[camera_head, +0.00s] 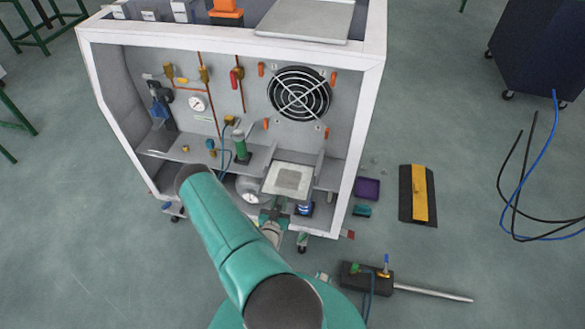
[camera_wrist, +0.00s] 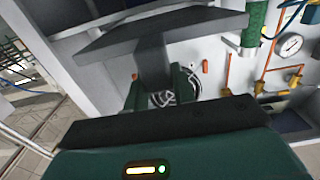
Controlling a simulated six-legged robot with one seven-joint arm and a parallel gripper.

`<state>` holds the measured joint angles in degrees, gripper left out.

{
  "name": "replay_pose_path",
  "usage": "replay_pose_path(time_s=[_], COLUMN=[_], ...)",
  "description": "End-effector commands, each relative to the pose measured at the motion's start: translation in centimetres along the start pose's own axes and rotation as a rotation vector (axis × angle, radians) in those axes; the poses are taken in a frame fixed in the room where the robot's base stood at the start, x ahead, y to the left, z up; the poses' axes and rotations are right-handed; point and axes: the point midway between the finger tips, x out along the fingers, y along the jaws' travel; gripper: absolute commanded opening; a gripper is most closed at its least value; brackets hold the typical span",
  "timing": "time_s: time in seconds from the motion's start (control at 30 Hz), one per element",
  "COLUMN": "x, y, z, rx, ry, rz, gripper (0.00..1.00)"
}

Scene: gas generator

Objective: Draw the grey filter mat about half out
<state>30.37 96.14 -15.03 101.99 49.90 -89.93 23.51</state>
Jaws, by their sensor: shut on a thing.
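The filter mat (camera_head: 291,181) is a flat pale plate with a grey square in its middle, low in the open cabinet. It sticks out forward between grey brackets; its rear end is hard to make out. My gripper (camera_head: 272,214) is at its front edge. In the wrist view the mat (camera_wrist: 165,30) shows as a wide dark grey slab with a grey tab below it. My gripper's green fingers (camera_wrist: 160,90) are shut on this tab, one on each side.
The white cabinet (camera_head: 372,75) holds a round fan (camera_head: 299,94), a gauge (camera_head: 197,103) and a green cylinder (camera_head: 240,143). A purple box (camera_head: 367,188) and a yellow-black ramp (camera_head: 419,194) lie to the right. A dark block with a rod (camera_head: 375,278) lies in front.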

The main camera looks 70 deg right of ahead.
Motion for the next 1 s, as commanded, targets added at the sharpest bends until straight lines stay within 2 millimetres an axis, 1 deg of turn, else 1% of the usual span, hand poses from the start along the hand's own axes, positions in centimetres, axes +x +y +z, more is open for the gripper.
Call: replay_pose_path(time_s=[0.1,0.23,0.7,0.73,0.83,1.0], x=[-0.9,-1.6,-1.7,-1.7,-1.7,-1.7], y=[-0.1,0.0,0.0,0.0,0.0,0.0], z=[0.0,0.0,0.0,0.0,0.0,0.0], rx=[0.000,-0.001,-0.001,-0.001,-0.001,0.000], ry=[-0.001,-0.001,-0.001,-0.001,0.000,0.000], rz=[-0.002,0.000,-0.001,-0.001,-0.001,-0.001], gripper=[0.00,0.00,0.00,0.31,0.51,0.51])
